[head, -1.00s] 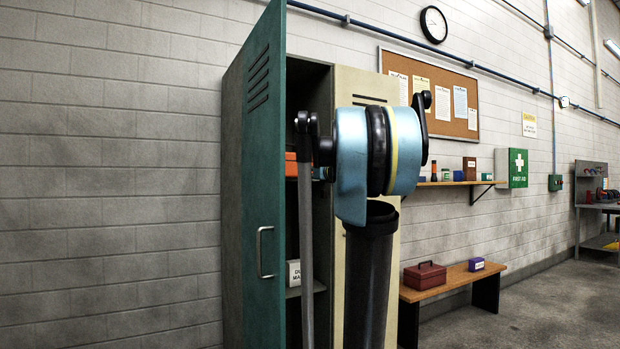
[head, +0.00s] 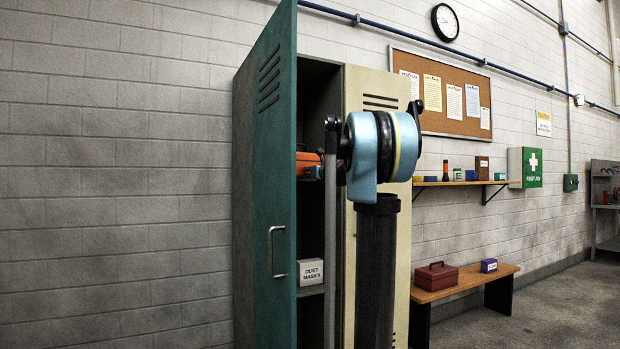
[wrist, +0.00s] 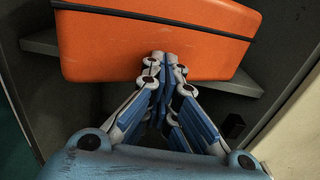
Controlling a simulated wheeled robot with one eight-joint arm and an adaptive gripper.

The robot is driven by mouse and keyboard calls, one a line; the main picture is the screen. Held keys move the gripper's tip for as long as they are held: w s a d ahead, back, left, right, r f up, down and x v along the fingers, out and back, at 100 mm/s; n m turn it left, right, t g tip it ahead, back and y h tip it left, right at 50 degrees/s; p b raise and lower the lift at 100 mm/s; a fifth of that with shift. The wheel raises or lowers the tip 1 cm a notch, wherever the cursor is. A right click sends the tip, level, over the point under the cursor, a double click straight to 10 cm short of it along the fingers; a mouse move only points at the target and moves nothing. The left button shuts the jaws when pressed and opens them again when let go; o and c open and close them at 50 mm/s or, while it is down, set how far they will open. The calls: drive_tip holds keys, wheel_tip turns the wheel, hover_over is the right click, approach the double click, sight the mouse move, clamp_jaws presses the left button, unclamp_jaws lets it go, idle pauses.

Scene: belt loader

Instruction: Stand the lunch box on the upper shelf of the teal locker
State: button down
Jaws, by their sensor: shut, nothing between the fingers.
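The orange lunch box (wrist: 150,40), with a dark seam near its top, sits on the upper shelf (wrist: 238,82) inside the teal locker (head: 270,180). Its near left corner appears to stick out past the shelf's front edge. In the head view part of the lunch box (head: 306,161) shows past the open teal door. My gripper (wrist: 161,58) is shut and empty, its fingertips right at the front of the lunch box; I cannot tell whether they touch it. In the head view my fingers are hidden or too small to make out.
The open locker door (head: 273,160) stands left of the opening. A dust masks box (head: 311,272) is on the lower shelf. A cream locker door (head: 402,240) adjoins on the right. A bench (head: 465,283) holds a red box (head: 436,277) and a purple box (head: 488,265).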

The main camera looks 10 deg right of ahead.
drive_tip(key=shift+x, duration=2.75)
drive_tip(key=shift+s, duration=0.1)
